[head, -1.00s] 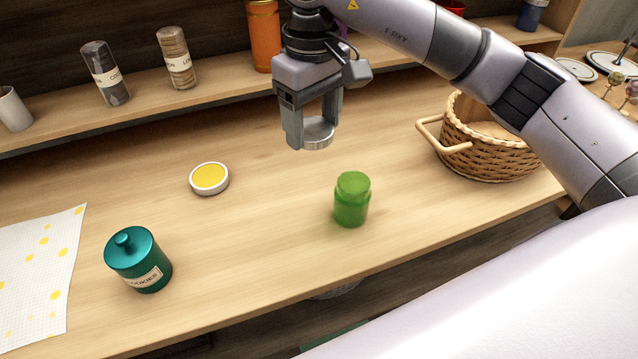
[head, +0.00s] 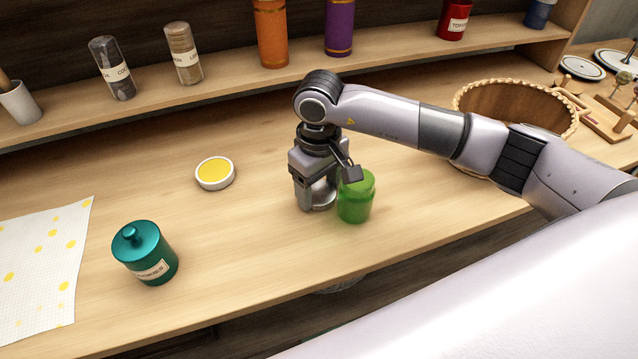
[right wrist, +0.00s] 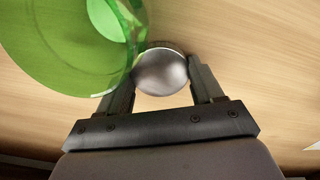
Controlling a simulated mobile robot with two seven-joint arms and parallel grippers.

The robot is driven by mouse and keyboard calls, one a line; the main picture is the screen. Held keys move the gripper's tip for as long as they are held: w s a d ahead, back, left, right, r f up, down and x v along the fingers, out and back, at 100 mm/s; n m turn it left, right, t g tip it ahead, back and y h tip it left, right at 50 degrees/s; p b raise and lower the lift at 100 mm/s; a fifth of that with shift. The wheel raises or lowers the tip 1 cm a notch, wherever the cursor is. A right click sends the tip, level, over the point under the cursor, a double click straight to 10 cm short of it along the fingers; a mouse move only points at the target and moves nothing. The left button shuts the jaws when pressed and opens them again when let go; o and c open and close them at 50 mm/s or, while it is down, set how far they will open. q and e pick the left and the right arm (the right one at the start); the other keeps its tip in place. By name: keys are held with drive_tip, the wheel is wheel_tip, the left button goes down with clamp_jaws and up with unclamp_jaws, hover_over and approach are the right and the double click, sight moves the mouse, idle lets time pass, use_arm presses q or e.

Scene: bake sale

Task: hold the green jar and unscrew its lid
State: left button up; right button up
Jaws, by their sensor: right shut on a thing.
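The green jar (head: 356,203) stands upright on the wooden counter. I cannot tell if the lid touches the counter or the jar. My left gripper is out of view.
A wicker basket (head: 470,100) stands behind my right arm. The counter's front edge is close to the jar.

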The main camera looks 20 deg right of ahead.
sight(319, 192)
drive_tip(key=shift+f, duration=0.2)
drive_tip(key=o, duration=1.2)
drive_tip(key=shift+c, duration=0.2)
drive_tip(key=shift+r, duration=0.1)
drive_tip(key=shift+r, duration=0.45)
wheel_tip(319, 192, up, 11)
drive_tip(key=b, duration=0.1)
drive_tip(key=shift+r, duration=0.2)
